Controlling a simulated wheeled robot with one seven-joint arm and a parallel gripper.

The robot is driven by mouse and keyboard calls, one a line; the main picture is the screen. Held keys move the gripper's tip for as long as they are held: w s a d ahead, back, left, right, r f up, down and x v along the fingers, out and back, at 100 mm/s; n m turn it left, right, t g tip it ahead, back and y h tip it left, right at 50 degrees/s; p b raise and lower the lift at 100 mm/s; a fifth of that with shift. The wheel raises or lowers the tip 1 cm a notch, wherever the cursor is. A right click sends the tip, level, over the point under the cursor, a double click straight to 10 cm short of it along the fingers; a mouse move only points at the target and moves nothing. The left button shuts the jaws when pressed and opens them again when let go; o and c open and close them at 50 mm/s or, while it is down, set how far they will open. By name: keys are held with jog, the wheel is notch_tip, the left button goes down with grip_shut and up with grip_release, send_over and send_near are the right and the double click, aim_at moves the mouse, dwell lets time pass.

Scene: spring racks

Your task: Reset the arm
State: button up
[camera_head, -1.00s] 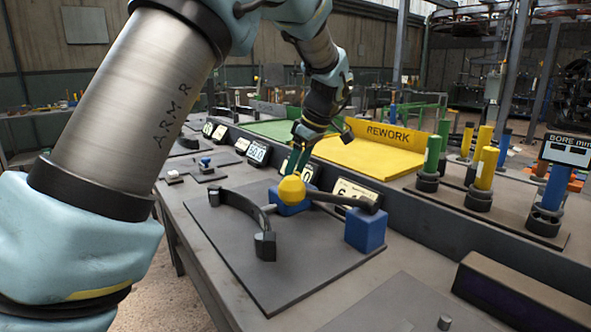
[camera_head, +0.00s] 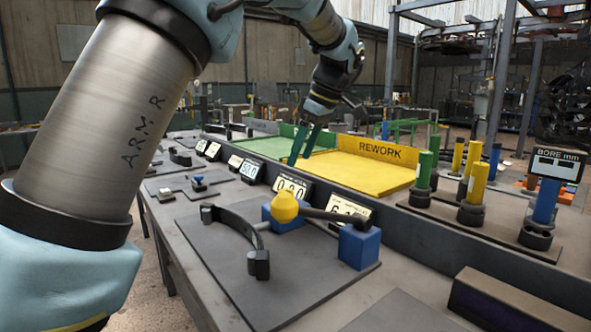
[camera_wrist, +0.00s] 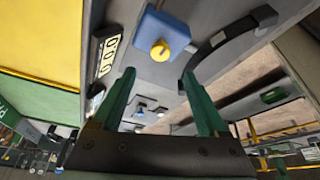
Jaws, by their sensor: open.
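My gripper (camera_head: 303,146) is raised above the bench, with its green fingers pointing down over the row of displays. In the wrist view my gripper (camera_wrist: 165,95) shows two green fingers spread wide apart with nothing between them. Below it on a dark mat (camera_head: 240,290) stands a gauge with a yellow knob (camera_head: 285,207), a curved black arm (camera_head: 238,222) and blue blocks, one of them (camera_head: 358,246) at the right. The gripper is clear of the gauge. In the wrist view a blue block (camera_wrist: 160,30) with a yellow knob lies beyond the fingers.
A yellow REWORK tray (camera_head: 365,172) and a green tray (camera_head: 268,148) lie behind the displays (camera_head: 293,188). Coloured plugs (camera_head: 472,200) stand on a rack at the right, by a BORE mm display (camera_head: 558,165). A dark box (camera_head: 520,302) sits at front right. The air around the gripper is free.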

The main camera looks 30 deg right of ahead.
jog(key=shift+s+d+r, duration=0.1)
jog(key=shift+s+r, duration=0.1)
jog(key=shift+r, duration=0.25)
jog(key=w+a+f+m+g+h+p, duration=0.1)
jog(key=w+a+f+m+p, duration=0.15)
jog(key=a, duration=0.85)
jog(key=w+a+f+m+g+p, duration=0.15)
jog(key=a+f, duration=0.25)
jog(key=a, duration=0.6)
jog(key=s+a+f+m+p, duration=0.1)
jog(key=s+a+f+m, duration=0.1)
jog(key=s+a, duration=0.3)
jog(key=s+a+f+m+h+p, duration=0.1)
jog(key=s+a+f, duration=0.3)
jog(key=a, duration=0.9)
jog(key=shift+s+a+f+m+h+p, duration=0.25)
jog(key=shift+s+m+p, duration=0.3)
jog(key=shift+s, duration=0.45)
